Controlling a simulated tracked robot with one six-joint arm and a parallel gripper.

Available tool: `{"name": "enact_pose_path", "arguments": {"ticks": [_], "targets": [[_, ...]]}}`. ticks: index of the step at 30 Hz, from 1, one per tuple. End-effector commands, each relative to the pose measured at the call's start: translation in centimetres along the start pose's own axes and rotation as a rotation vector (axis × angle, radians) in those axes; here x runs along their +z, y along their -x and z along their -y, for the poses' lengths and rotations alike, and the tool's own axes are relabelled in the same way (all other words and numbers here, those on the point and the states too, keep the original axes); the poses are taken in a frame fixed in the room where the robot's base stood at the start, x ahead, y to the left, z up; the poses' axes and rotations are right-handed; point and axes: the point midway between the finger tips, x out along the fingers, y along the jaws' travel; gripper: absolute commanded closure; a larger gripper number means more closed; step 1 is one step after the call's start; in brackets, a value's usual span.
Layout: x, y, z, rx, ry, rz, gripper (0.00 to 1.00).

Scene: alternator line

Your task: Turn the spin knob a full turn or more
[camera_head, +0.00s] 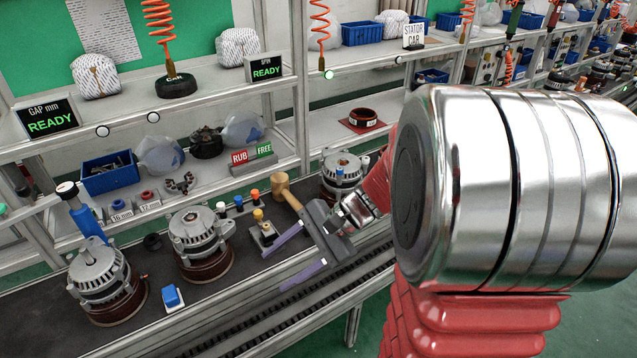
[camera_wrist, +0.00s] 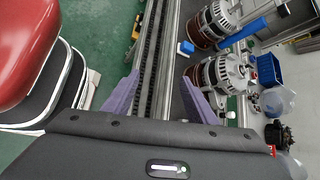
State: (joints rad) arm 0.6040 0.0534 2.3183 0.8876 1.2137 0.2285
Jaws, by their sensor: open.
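My gripper (camera_head: 274,271) is open and empty, its two purple fingers apart over the front edge of the bench. In the wrist view the fingers (camera_wrist: 160,76) stand on either side of the rail strip, with nothing between them. No knob is labelled as the spin knob. A small yellow-topped knob (camera_head: 258,215) stands on a grey metal block just left of the gripper, apart from the fingers. The spin display (camera_head: 266,68) on the upper shelf reads READY. Alternators stand on the bench: one at left (camera_head: 103,290), one at middle (camera_head: 200,241), one at right (camera_head: 344,168).
A wooden mallet (camera_head: 286,191) lies close behind my gripper. A RUB/FREE sign (camera_head: 252,157) stands on the shelf behind. A blue-and-white block (camera_head: 173,298) sits near the bench's front edge. Roller rails (camera_head: 290,321) run along the front.

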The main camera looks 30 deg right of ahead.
Motion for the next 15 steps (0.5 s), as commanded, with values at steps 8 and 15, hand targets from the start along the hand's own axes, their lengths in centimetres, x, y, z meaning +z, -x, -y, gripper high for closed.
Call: {"name": "enact_pose_path", "arguments": {"ticks": [8, 15], "targets": [[-6.1, 1.5, 2.2, -0.232, -0.339, 0.143, 0.48], [-12.6, 4.0, 3.1, -0.459, -0.605, 0.261, 0.48]]}}
